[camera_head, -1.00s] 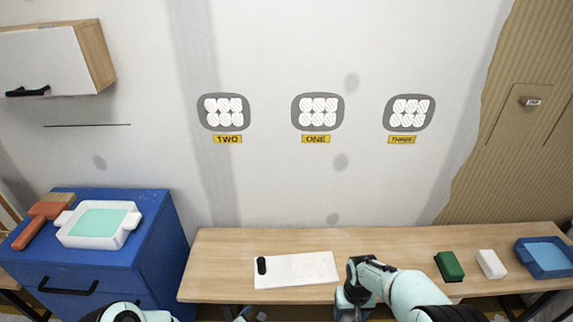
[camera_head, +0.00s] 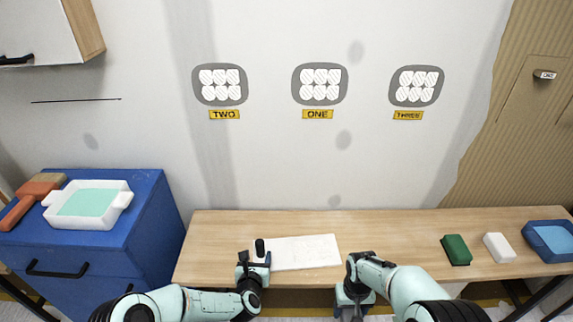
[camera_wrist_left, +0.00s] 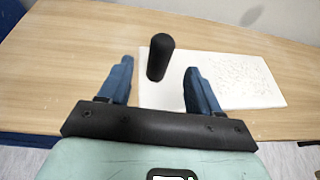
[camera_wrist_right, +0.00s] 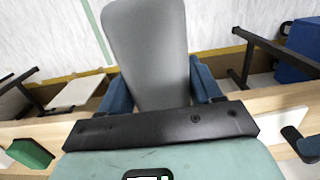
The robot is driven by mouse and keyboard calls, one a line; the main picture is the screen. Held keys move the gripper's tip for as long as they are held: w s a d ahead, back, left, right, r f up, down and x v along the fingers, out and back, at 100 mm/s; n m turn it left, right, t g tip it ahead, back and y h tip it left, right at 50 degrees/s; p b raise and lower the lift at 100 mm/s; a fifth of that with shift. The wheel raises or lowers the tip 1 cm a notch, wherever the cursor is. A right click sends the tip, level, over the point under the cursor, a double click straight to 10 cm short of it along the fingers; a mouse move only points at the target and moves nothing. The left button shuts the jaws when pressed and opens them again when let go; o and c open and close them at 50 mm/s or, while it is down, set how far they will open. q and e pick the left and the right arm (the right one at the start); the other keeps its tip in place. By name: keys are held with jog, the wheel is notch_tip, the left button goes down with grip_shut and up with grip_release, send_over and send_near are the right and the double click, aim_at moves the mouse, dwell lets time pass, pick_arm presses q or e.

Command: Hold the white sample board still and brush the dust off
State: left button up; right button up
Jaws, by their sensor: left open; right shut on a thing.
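The white sample board (camera_head: 305,252) lies flat on the wooden table. It has an upright black handle (camera_head: 260,247) at its left end. In the left wrist view the board (camera_wrist_left: 215,66) carries fine specks on its right part, and the handle (camera_wrist_left: 159,57) stands between my open fingers. My left gripper (camera_head: 252,262) is at the board's left end; contact with the handle is not visible. My right gripper (camera_head: 350,298) is shut on a grey, flat tool (camera_wrist_right: 150,45), beside the table's front edge, right of the board. Whether the tool has bristles is hidden.
A green block (camera_head: 456,250), a white block (camera_head: 499,247) and a blue tray (camera_head: 550,241) are at the table's right. A blue cabinet (camera_head: 150,225) at left bears an orange brush (camera_head: 32,198) and a white tray (camera_head: 118,205). The table behind the board is clear.

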aim_at(259, 249)
pick_arm(q)
jog(key=shift+b+x, duration=0.85)
jog(key=shift+x, duration=2.35)
pick_arm(e)
jog(key=shift+f, duration=1.25)
pick_arm(q)
grip_shut()
grip_release()
jog(key=shift+f, duration=0.1)
jog(key=shift+s, duration=0.15)
jog(key=shift+v, duration=0.8)
pick_arm(e)
jog(key=shift+r, duration=0.3)
